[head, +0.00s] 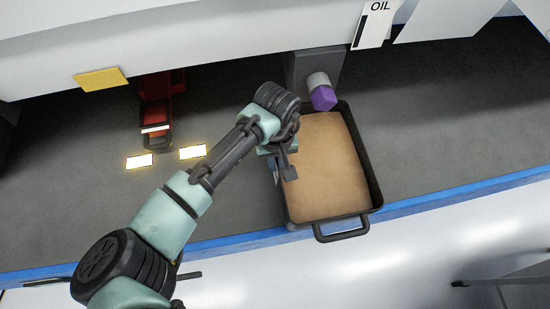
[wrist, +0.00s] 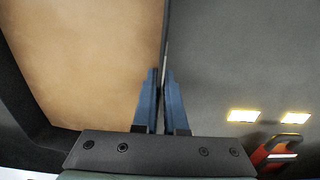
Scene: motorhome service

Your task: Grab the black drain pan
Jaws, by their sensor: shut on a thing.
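The black drain pan (head: 376,190) lies on the dark grey floor strip in the head view, with a flat tan surface inside it and a black handle (head: 342,232) at its near end. My gripper (head: 285,172) is at the pan's left wall. In the wrist view my gripper's two blue fingers (wrist: 160,102) are shut on the pan's thin side wall (wrist: 165,45), one finger on the tan side and one on the grey floor side. The exact contact on the rim is small and partly hidden by the fingers.
A grey block with a purple-tipped cylinder (head: 322,97) stands at the pan's far end, under the white vehicle side with an OIL label (head: 375,22). A red and black device (head: 155,115) and two bright lights (head: 192,152) are to the left. A blue edge (head: 440,199) runs along the near side.

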